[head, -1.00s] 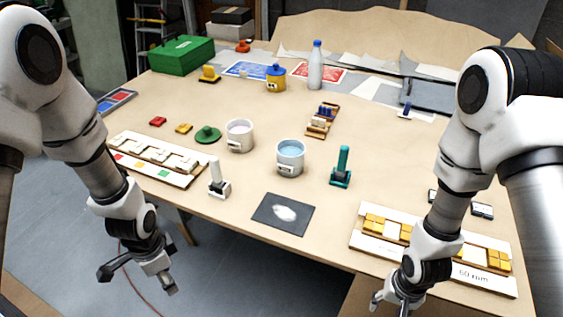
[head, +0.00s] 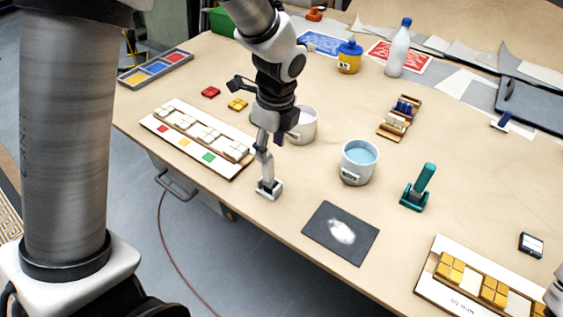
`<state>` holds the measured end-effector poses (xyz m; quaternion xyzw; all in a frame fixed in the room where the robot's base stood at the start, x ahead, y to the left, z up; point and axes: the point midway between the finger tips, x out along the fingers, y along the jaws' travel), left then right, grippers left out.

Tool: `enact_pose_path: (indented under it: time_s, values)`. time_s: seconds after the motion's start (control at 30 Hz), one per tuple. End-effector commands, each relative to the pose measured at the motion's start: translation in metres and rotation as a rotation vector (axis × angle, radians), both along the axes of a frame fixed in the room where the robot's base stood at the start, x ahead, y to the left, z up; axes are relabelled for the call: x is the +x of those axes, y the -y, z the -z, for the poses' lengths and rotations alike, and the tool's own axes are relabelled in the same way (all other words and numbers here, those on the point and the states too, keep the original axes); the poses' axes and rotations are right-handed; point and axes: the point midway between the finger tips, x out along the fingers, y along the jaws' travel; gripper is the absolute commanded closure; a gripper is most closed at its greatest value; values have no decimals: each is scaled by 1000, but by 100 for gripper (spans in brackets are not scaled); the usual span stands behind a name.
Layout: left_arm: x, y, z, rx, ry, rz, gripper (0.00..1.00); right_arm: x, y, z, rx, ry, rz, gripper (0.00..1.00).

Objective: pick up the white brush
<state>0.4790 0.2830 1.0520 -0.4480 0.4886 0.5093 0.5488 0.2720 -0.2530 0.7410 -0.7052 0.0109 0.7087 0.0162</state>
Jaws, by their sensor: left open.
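The white brush (head: 268,187) stands near the table's front edge, left of the dark mat, its pale handle pointing up. My left gripper (head: 268,141) is open, pointing down directly over the brush, with its fingertips near the top of the handle. The fingers and wrist cover part of the handle's upper end, so I cannot tell whether they touch it.
A mug of pale liquid (head: 304,128) stands just behind my left gripper. A blue-filled mug (head: 358,167) and a teal brush (head: 421,183) stand to the right. A white tile panel (head: 235,171) lies left, and the dark mat (head: 325,247) lies in front.

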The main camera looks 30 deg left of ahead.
Motion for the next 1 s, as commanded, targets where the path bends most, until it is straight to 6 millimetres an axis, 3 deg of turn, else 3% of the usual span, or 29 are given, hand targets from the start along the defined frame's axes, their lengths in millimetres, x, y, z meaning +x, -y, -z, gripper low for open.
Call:
enact_pose_path:
  time_s: [0.27,0.5,0.73,0.77,0.9,1.0]
  values:
    - [0,-5,32,-1,-3,-1,48,0,0,-1,0,-1,1,49]
    - [3,-11,73,-1,-3,-1,48,0,0,-2,0,-1,1,49]
    - [4,-11,77,-2,0,-1,48,0,0,-2,0,-1,1,49]
    - [4,-11,77,-2,0,-1,51,0,0,-2,0,-1,1,49]
    - [3,-11,77,-1,0,-1,100,0,0,-2,0,-1,1,49]
    - [4,-11,77,-1,0,-1,100,0,0,-2,0,-1,1,49]
